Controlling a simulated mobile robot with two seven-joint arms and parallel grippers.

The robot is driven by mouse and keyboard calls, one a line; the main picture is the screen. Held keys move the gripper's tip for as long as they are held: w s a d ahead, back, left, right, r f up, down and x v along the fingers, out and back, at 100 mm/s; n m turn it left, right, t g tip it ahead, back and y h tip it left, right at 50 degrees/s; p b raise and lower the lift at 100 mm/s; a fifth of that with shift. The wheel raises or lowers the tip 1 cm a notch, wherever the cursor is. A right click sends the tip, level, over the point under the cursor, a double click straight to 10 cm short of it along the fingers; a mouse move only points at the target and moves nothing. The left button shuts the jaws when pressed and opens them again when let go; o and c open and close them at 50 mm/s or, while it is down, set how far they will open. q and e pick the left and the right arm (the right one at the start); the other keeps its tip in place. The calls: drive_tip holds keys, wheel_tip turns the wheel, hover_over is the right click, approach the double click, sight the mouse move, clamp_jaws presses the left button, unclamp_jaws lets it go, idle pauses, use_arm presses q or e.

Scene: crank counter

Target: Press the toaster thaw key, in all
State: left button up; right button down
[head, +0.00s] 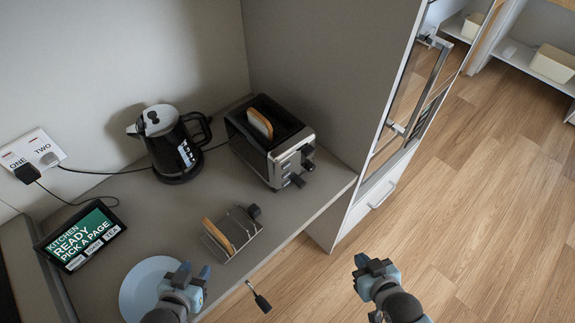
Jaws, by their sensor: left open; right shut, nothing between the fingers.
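The toaster (268,142) is a black and chrome unit at the back right of the counter, against the tall cabinet side. A slice of bread (260,123) stands in its slot. Its front panel (290,161) carries dark levers and small controls, too small to tell the thaw key apart. My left gripper (188,277) is open and empty, over the right side of the blue plate at the counter's front, well short of the toaster. My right gripper (374,264) is shut and empty, over the floor to the right of the counter.
A toast rack (233,232) with toast stands between my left gripper and the toaster. A black kettle (174,144) is left of the toaster. A display (80,236) reads "KITCHEN READY PICK A PAGE". A blue plate (139,288) lies at the front. A dark-handled crank (260,300) juts below the counter edge.

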use_arm(q)
drive_tip(key=shift+s+f, duration=0.2)
drive_tip(key=shift+s, duration=0.2)
drive_tip(key=shift+w+r, duration=0.2)
drive_tip(key=shift+w, duration=0.2)
idle(0.4)
